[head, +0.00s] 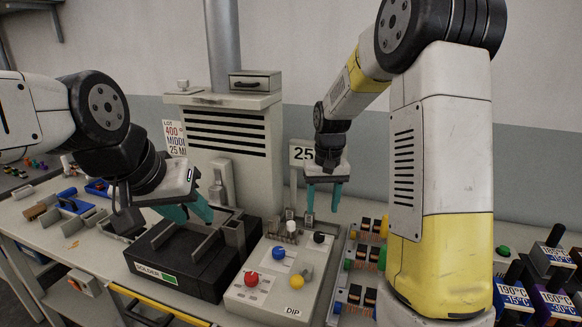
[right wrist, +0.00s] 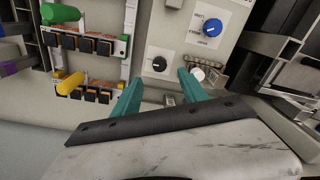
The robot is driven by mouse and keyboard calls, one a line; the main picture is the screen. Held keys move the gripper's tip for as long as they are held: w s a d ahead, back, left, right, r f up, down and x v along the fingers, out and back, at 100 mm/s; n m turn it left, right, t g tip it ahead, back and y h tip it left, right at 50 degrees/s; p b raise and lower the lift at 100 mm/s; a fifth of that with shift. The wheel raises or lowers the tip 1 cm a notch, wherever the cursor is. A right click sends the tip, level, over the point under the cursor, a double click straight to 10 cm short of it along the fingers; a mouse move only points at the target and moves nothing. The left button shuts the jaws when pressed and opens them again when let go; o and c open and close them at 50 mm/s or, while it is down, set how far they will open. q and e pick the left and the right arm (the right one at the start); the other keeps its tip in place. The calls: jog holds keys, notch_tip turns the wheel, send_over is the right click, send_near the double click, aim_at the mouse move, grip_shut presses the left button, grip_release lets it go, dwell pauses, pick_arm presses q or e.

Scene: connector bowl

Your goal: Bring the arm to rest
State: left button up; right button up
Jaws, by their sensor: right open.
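My right gripper (head: 322,211) hangs pointing down above the back right corner of the control box (head: 245,292), beside the black knob (head: 319,238). Its two teal fingers are apart with nothing between them. In the right wrist view the gripper (right wrist: 158,80) is also open and empty, with the white knob (right wrist: 197,74) close by one fingertip; I cannot tell if they touch. My left gripper (head: 194,218) is tilted above the black holder (head: 165,285). Its teal fingers look apart and nothing shows between them.
The control box also carries a red knob (head: 251,279), a blue knob (head: 278,253) and a yellow knob (head: 297,282). Racks of orange-black parts (head: 362,275) lie right of the box.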

jog(key=s+r+t+y, duration=0.1)
jog(key=s+r+t, duration=0.2)
jog(key=s+r, duration=0.4)
jog(key=s+d+r+t, duration=0.1)
jog(key=s+r, duration=0.6)
jog(key=s, duration=0.8)
jog(key=shift+s+t+y, duration=0.35)
jog(key=shift+t+y, duration=0.05)
jog(key=shift+t, duration=0.5)
